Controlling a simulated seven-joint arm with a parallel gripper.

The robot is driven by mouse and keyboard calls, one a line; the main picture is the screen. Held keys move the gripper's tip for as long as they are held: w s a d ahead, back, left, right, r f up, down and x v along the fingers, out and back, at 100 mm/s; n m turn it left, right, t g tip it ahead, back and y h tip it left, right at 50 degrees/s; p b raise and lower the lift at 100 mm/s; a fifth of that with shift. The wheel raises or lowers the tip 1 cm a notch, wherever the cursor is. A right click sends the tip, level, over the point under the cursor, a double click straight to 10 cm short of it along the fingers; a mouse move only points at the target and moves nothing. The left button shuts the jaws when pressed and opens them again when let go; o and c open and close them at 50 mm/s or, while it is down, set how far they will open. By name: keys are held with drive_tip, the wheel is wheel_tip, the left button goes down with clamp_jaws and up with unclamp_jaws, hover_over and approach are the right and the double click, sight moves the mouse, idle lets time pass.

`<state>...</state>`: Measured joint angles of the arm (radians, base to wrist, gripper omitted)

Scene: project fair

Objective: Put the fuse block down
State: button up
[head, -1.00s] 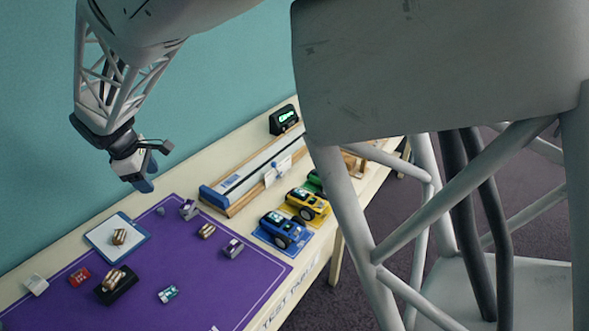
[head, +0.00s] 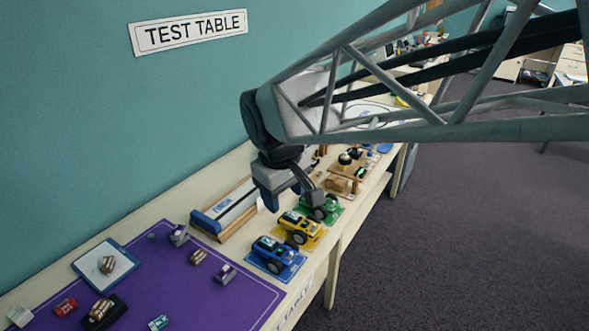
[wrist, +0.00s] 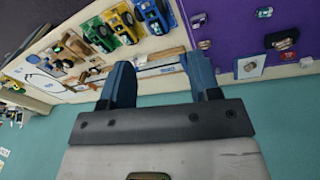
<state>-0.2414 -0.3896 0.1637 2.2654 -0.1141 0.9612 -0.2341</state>
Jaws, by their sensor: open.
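My gripper (head: 290,192) is open, above the test table near the wooden-edged track and the toy cars. In the wrist view its two blue fingers (wrist: 159,78) stand apart with nothing between them. I cannot tell for sure which object is the fuse block. Small parts lie on the purple mat (head: 160,285), left of my gripper: a red block (head: 66,306), a teal-and-white piece (head: 159,322), a brown banded piece (head: 198,257), and grey pieces (head: 179,235) (head: 226,273). Another banded piece (head: 107,264) lies on a white, blue-edged board (head: 92,276).
A black tray (head: 116,313) holds a banded piece. Blue (head: 273,254), yellow (head: 299,228) and green (head: 320,207) cars line the front edge. The track (head: 225,210) lies behind them. Wooden items (head: 340,184) stand farther right. Much of the mat's middle is bare.

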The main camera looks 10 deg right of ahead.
drive_tip(key=s+d+f+m, duration=0.1)
drive_tip(key=s+d+m, duration=0.2)
drive_tip(key=s, duration=0.4)
drive_tip(key=s+d+f+m, duration=0.1)
drive_tip(key=s+d+m, duration=0.2)
drive_tip(key=s+d, duration=0.3)
drive_tip(key=shift+s+d+f+t+y, duration=0.3)
drive_tip(key=shift+s+t, duration=0.1)
drive_tip(key=shift+s, duration=0.3)
